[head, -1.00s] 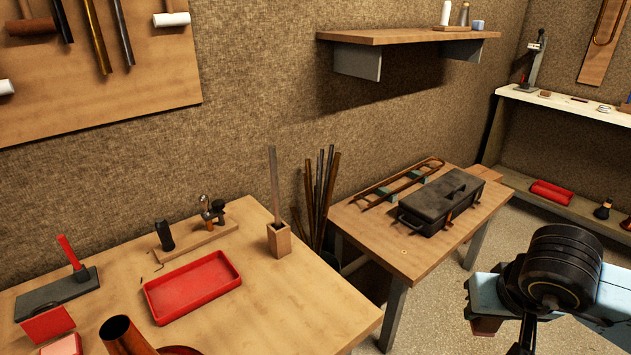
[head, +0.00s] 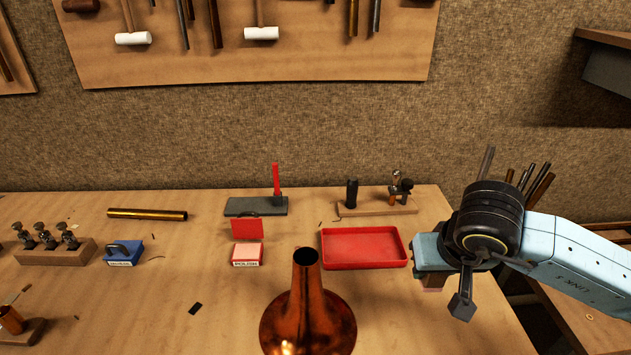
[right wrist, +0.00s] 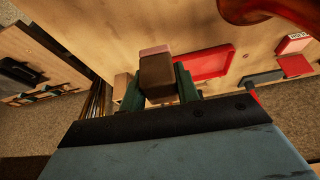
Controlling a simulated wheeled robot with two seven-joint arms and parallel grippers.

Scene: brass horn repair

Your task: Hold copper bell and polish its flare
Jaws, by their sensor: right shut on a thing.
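The copper bell (head: 307,318) stands on the bench at the bottom middle of the head view, narrow end up and flare down. The lower edge of its flare is cut off by the frame. Part of it also shows at the top right of the right wrist view (right wrist: 272,8). My right gripper (head: 433,282) is to the right of the bell and apart from it. In the right wrist view its green fingers (right wrist: 160,88) are shut on a brown block with a pinkish end (right wrist: 157,72). My left gripper is not in view.
A red tray (head: 364,248) lies between the bell and my right gripper, farther back. A red labelled box (head: 246,254) and a blue one (head: 123,253) sit to the left. A small stand (head: 376,207) is behind the tray.

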